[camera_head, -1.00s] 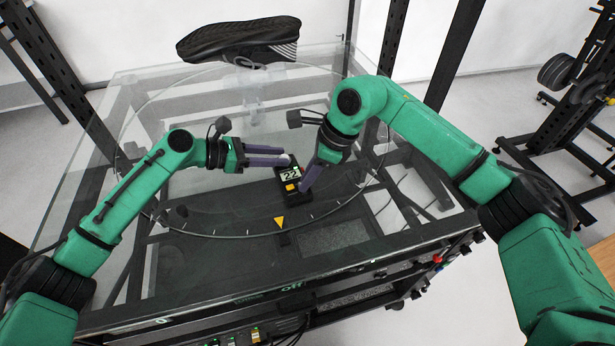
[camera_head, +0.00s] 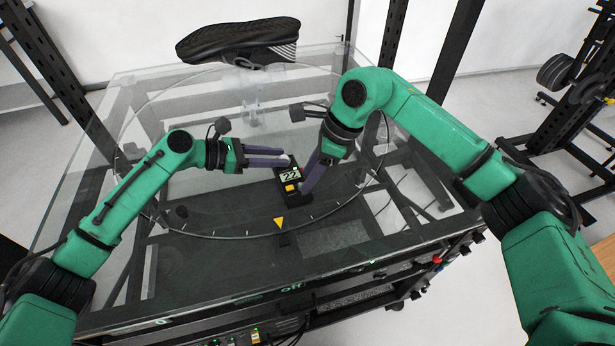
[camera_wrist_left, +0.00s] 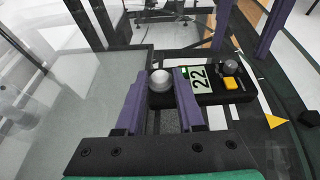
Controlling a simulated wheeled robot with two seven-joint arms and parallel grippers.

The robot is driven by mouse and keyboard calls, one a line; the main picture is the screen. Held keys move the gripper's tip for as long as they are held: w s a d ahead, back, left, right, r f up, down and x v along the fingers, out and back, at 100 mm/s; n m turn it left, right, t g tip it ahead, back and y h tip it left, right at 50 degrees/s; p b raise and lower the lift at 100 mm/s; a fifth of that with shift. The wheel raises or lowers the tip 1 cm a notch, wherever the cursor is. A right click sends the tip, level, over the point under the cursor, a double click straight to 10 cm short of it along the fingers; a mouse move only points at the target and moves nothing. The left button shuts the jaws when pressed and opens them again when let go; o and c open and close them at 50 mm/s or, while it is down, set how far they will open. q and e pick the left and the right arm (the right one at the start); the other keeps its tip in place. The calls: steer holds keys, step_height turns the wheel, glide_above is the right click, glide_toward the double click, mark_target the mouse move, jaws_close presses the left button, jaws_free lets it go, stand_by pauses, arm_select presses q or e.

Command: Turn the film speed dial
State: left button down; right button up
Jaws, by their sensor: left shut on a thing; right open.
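A small black control box (camera_head: 299,197) lies on the glass top, with a display (camera_head: 290,175) reading 22 and a yellow button (camera_head: 291,188). My left gripper (camera_head: 287,158) reaches in from the left, at the box's far end. In the left wrist view, its purple fingers are shut on a round silver dial (camera_wrist_left: 160,80). A second round knob (camera_wrist_left: 231,66) sits at the box's other end.
A black shoe (camera_head: 240,40) stands on a clear support (camera_head: 252,95) at the back of the glass turntable (camera_head: 190,215). A yellow triangle marker (camera_head: 279,223) lies in front of the box. A panel with knobs and a red button (camera_head: 437,260) runs along the front edge.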

arm_select(q)
steer(key=shift+f, duration=0.2)
arm_select(e)
steer(key=v, duration=1)
steer(key=shift+r, duration=0.25)
arm_select(q)
steer(key=shift+c, duration=2.2)
jaws_free()
steer(key=shift+r, duration=0.1)
